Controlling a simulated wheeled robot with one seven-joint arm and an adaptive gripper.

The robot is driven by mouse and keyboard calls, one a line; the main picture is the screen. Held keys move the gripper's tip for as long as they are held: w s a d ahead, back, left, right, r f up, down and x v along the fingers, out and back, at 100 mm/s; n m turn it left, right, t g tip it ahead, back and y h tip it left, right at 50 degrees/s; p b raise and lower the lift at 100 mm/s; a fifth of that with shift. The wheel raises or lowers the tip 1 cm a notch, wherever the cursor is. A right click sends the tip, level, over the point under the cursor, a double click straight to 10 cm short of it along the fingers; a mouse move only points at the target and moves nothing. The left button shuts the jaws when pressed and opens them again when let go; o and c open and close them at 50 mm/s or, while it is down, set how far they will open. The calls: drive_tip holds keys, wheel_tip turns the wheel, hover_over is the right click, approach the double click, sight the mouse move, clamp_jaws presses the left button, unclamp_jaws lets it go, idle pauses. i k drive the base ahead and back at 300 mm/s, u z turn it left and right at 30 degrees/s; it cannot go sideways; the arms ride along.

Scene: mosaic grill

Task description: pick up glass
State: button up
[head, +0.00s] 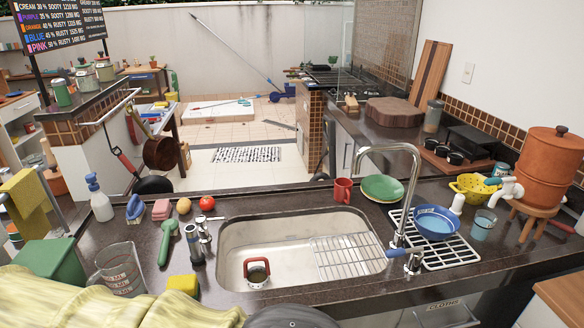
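A small clear glass (482,226) with a bluish tint stands upright on the dark counter at the right. It is just right of the drying rack (462,256) and the blue bowl (436,223), below the white spout of the clay water filter (546,170). A larger see-through jug (121,272) with red lettering stands at the front left of the counter. My gripper is not in view. A dark rounded shape at the bottom middle edge may be part of me.
The sink (235,262) holds a red-handled item (257,271). The tall tap (413,190) rises left of the rack. A yellow colander (472,188), a white bottle (458,203) and the filter's wooden stand (531,211) crowd the glass. A red mug (342,190) stands behind the sink.

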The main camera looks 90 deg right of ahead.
sight(482, 227)
drive_tip(key=i, duration=0.7)
drive_tip(key=z, duration=2.7)
drive_tip(key=i, duration=0.35)
drive_tip(key=z, duration=0.9)
